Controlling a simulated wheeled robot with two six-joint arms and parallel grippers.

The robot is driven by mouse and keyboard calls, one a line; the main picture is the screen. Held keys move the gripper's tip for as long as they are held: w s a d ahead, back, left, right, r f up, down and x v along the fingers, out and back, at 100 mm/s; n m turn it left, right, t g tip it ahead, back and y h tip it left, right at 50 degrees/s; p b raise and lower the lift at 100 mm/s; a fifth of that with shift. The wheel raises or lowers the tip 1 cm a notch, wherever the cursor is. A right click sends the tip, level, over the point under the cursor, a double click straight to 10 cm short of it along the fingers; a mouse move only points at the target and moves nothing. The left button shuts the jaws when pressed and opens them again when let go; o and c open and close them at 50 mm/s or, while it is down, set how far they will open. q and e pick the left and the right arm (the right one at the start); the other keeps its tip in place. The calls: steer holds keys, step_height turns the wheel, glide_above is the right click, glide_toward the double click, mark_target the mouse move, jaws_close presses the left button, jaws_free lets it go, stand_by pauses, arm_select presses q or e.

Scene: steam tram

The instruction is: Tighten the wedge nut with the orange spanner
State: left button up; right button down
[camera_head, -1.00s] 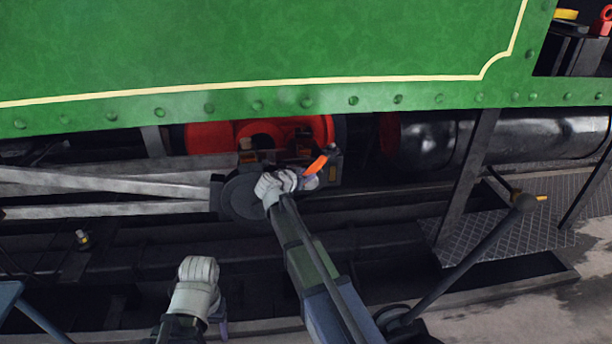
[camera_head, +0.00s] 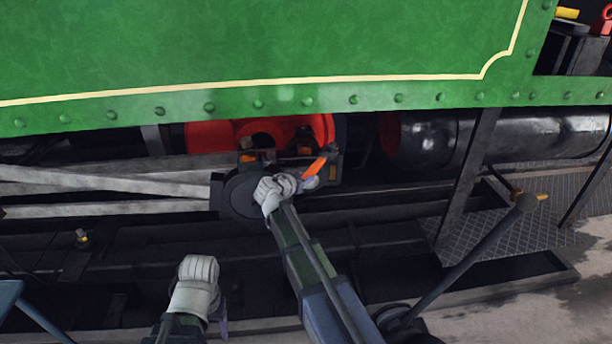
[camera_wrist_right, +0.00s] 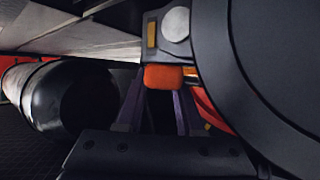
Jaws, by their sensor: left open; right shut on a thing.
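The orange spanner (camera_head: 316,166) shows in the head view just right of my right gripper (camera_head: 290,184), tilted up to the right, in front of the dark rod-end block. In the right wrist view its orange end (camera_wrist_right: 163,77) sits between the tips of my right gripper's purple fingers (camera_wrist_right: 160,100), and the gripper is shut on it. The spanner's jaw end is hidden. I cannot pick out the wedge nut for certain. My left gripper (camera_head: 198,285) is open, low in the head view and away from the rods; its fingers are mostly hidden.
A large dark round disc (camera_head: 238,194) lies close beside my right gripper. Pale rods (camera_head: 110,211) run left from it. The green tram side (camera_head: 250,50) overhangs above. A black cylinder (camera_head: 430,138) and a chequered step (camera_head: 480,232) are at the right.

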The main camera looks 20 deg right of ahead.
steer(key=shift+s+a+r, duration=0.15)
steer(key=shift+s+a, duration=1.5)
steer(key=shift+a, duration=0.1)
steer(key=shift+n+t+y, duration=0.7)
steer(key=shift+n, duration=0.2)
steer(key=shift+s+d, duration=1.55)
steer(key=shift+d, duration=0.1)
steer(key=shift+n+t+y, duration=0.6)
steer(key=shift+n+y, duration=0.3)
steer(key=shift+s+d+f+b, duration=0.15)
steer(key=shift+s+d, duration=0.45)
steer(key=shift+d, duration=0.35)
steer(key=shift+s+d+f+b, duration=0.15)
steer(key=shift+s+d, duration=0.45)
steer(key=shift+d, duration=0.3)
steer(key=shift+r, duration=0.1)
